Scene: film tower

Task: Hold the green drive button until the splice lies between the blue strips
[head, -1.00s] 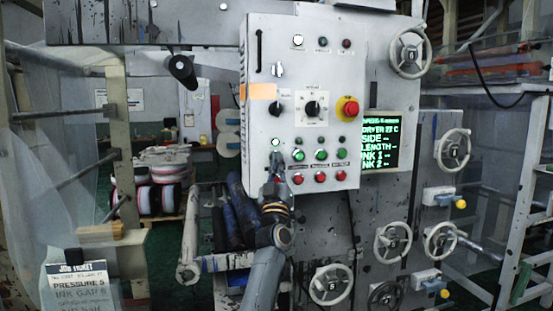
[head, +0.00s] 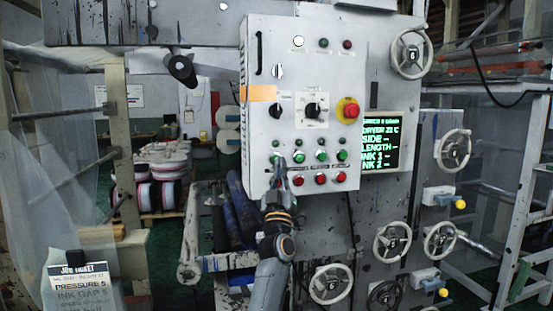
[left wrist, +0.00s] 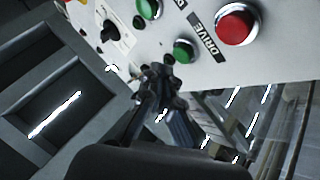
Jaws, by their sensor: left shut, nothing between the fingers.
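The green drive button (left wrist: 183,51) is in the left wrist view, beside the DRIVE label and a large red button (left wrist: 236,24). My left gripper (left wrist: 160,70) is shut and empty, with its tips close to the green button. I cannot tell whether they touch it. In the head view my left gripper (head: 279,166) is at the lower left of the control panel (head: 262,95), over the leftmost button column and hiding part of it. I cannot make out the splice or the blue strips. My right gripper is out of view.
More green buttons (head: 321,156) and red buttons (head: 320,180) sit to the right of my gripper. A red emergency knob (head: 349,110) is above them. A green-text screen (head: 381,142) and several handwheels (head: 453,150) are on the right. Dark rollers (head: 243,212) lie behind my arm.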

